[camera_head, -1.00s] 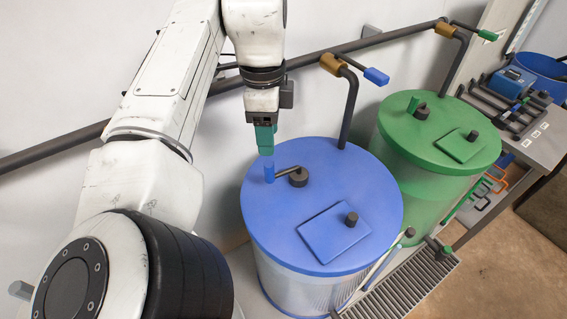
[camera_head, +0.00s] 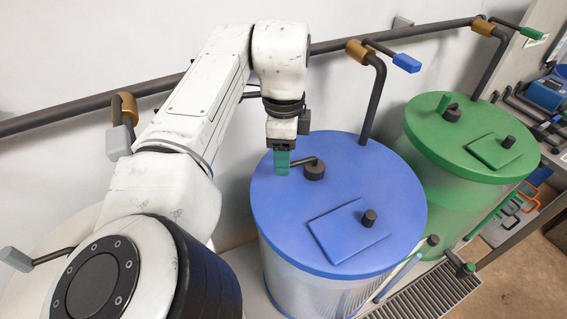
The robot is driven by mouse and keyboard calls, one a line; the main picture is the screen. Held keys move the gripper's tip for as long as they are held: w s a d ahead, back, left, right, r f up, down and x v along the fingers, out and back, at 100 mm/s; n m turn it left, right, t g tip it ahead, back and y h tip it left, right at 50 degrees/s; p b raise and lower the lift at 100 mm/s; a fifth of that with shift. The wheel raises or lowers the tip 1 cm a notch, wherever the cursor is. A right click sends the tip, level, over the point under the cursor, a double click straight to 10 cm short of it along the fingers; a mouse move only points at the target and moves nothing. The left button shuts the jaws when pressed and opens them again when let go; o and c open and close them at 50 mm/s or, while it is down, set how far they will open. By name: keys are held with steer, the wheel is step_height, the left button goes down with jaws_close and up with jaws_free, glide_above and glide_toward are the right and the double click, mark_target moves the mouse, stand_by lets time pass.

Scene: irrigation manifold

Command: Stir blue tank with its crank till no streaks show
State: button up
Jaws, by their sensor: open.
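The blue tank (camera_head: 285,215) stands at centre with a blue lid on top and a pale translucent wall below. Its crank (camera_head: 314,170) has a dark hub on the lid and a short dark arm reaching left. My gripper (camera_head: 282,168) points down at the outer end of that arm, with green fingers. The gripper is open, and its fingers hide the crank's blue handle. I cannot tell whether they touch it. The contents show too faintly through the wall to make out streaks.
A square hatch with a dark knob (camera_head: 369,218) is on the blue lid. A green tank (camera_head: 440,150) stands close at right. A dark pipe (camera_head: 420,29) with valve levers runs along the wall behind. A floor grate (camera_head: 430,296) lies in front.

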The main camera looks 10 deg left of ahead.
steer(key=shift+f, duration=0.45)
steer(key=shift+c, duration=0.4)
jaws_close()
